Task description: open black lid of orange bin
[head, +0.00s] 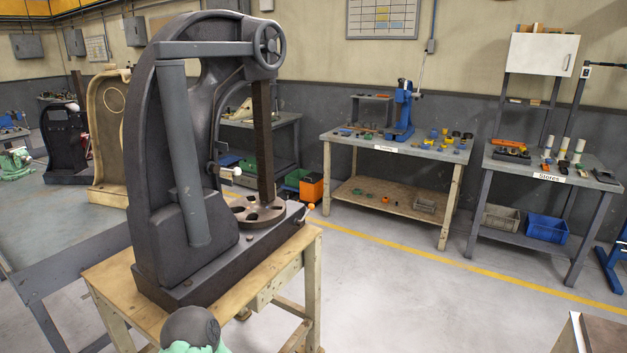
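A small orange bin (311,192) stands on the floor behind the arbor press, near the centre of the view. A black lid (313,177) appears to lie on top of it; it looks shut, but it is small and far off. The left part of the bin is close to other containers under a bench. Neither of my grippers shows in the head view, so what they hold cannot be seen.
A large dark arbor press (195,200) on a wooden stand (260,275) blocks the near left. A bench with a blue press (402,112) and a stores bench (549,177) line the back wall. Grey floor (400,300) is open at centre right, crossed by a yellow line.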

